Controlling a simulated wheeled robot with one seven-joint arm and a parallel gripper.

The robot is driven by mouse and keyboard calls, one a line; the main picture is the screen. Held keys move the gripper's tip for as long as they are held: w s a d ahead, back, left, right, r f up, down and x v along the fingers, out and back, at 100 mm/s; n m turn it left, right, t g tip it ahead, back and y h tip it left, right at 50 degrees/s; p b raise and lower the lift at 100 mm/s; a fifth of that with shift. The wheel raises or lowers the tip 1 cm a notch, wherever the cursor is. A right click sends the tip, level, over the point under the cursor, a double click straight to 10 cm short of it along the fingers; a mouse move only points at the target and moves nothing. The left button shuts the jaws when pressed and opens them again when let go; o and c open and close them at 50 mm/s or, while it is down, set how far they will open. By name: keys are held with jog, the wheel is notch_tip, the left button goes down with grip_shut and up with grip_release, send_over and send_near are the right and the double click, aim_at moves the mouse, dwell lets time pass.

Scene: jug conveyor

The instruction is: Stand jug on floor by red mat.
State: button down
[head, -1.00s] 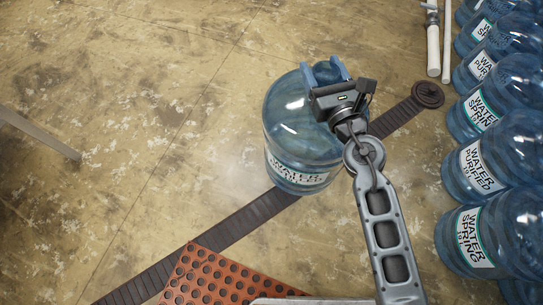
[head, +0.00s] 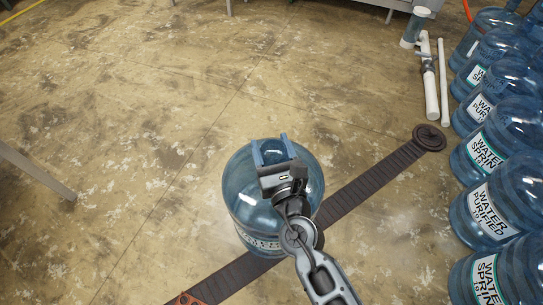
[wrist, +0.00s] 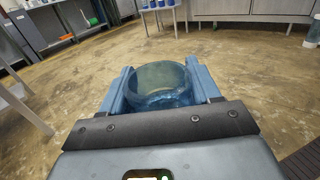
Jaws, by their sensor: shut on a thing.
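The blue water jug (head: 240,190) is near the middle of the head view, upright or nearly so, over the dark strip. My gripper (head: 272,150) is above it, shut on its top. In the wrist view the two blue fingers (wrist: 160,78) lie on either side of the jug's round neck (wrist: 160,97). I cannot tell whether the jug's base touches the floor; its lower front is partly hidden by my arm. Only a small corner of the red mat (head: 185,299) shows at the bottom edge, left of the jug.
A dark ribbed strip (head: 370,182) crosses the floor and ends in a coil (head: 429,138). Several water jugs (head: 488,155) stand in rows at right. White pipes (head: 431,92) lie beside them. A metal leg (head: 38,174) is at left. Floor beyond the jug is clear.

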jog(key=shift+f+b, duration=1.25)
jog(key=shift+f, duration=0.5)
jog(key=shift+f, duration=0.15)
jog(key=shift+c, duration=1.2)
grip_release()
jog(key=v, duration=1.2)
